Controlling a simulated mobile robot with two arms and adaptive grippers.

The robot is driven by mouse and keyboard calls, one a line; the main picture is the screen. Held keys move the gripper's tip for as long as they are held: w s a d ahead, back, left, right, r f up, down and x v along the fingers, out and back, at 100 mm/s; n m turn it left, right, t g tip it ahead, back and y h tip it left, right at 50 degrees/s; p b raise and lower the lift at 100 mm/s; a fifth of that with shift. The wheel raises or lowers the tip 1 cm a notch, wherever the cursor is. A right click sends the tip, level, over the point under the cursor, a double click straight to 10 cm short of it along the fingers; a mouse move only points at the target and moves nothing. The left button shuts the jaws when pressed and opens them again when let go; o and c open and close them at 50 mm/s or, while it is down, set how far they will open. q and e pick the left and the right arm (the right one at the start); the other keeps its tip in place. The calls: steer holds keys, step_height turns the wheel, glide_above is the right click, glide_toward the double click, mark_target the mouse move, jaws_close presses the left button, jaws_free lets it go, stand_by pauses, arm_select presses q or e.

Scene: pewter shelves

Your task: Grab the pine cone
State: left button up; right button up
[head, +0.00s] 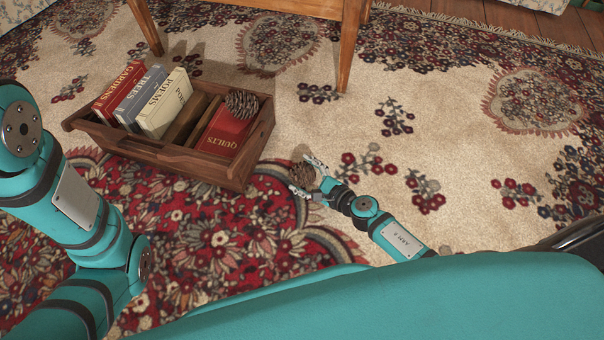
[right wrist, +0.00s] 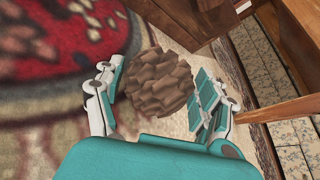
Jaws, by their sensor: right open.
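A brown pine cone (head: 303,174) is between the fingers of my right gripper (head: 307,176), just beyond the front right corner of the wooden box. In the right wrist view this pine cone (right wrist: 157,82) sits between the two spread fingers of the right gripper (right wrist: 158,90), close to the right finger; I cannot tell whether they touch. The right gripper is open.
The wooden box (head: 213,171) holds several books, including "Poems" (head: 165,104), and stands left of the right gripper. Wooden furniture legs (head: 349,45) stand behind. The patterned rug (head: 440,120) is clear to the right.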

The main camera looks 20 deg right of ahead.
steer(key=shift+w+a+f, duration=0.1)
steer(key=shift+w, duration=0.1)
steer(key=c, duration=0.6)
steer(key=shift+c, duration=0.2)
